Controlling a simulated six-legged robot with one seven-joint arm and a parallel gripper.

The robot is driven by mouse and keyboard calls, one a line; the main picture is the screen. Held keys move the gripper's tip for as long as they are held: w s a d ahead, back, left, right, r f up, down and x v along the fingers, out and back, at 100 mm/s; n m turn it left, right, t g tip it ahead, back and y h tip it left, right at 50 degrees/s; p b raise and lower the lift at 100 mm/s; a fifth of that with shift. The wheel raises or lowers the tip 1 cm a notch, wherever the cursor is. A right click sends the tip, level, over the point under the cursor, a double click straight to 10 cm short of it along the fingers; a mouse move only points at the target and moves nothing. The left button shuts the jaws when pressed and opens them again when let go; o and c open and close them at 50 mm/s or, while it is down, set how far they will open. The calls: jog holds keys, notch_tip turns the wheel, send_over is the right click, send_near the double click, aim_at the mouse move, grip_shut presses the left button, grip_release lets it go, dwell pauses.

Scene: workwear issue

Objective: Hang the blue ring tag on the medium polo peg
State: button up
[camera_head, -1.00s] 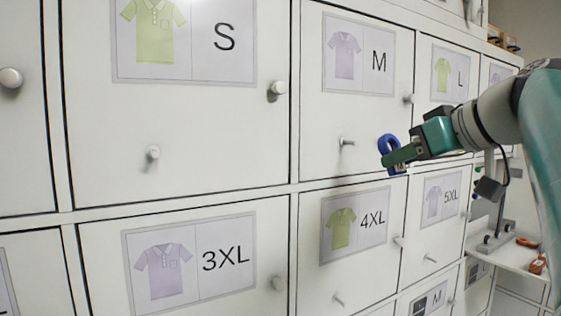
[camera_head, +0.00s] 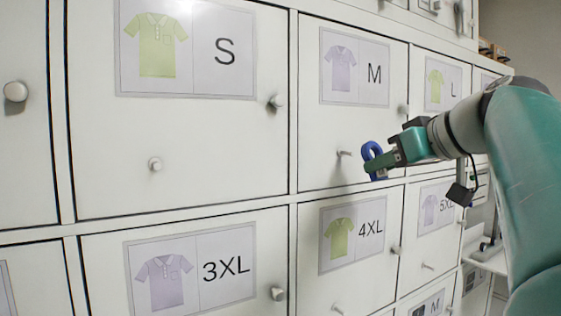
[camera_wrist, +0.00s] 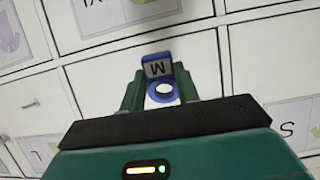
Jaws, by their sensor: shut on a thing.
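The medium polo door (camera_head: 318,125) has a lilac shirt card marked M (camera_head: 355,68). Its short grey peg (camera_head: 343,153) sticks out below the card, and nothing hangs on it. My gripper (camera_head: 379,166) is shut on the blue ring tag (camera_head: 372,150), just right of the peg and apart from it in the picture. The depth gap is hard to judge. In the wrist view the tag (camera_wrist: 161,92) sits between my fingers, its round hole showing and its block marked M. I cannot make out the medium peg in the wrist view.
A round knob (camera_head: 403,110) is at the medium door's right edge, close above my gripper. The S door's knob (camera_head: 276,102) and peg (camera_head: 155,164) are to the left. The 4XL door (camera_head: 310,260) lies below. The space before the S door is clear.

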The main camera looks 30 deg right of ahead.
jog(key=shift+w+a+f, duration=0.1)
jog(key=shift+w+f, duration=0.05)
jog(key=shift+w, duration=0.9)
jog(key=shift+w+a+f, duration=0.1)
jog(key=shift+w, duration=0.9)
jog(key=shift+w+a+f, duration=0.1)
jog(key=shift+w+f, duration=0.05)
jog(key=shift+w, duration=0.9)
jog(key=shift+d, duration=0.1)
jog(key=o, duration=1)
jog(key=shift+o, duration=0.2)
jog(key=v, duration=1.3)
jog(key=shift+s+r, duration=0.15)
jog(key=shift+s, duration=0.2)
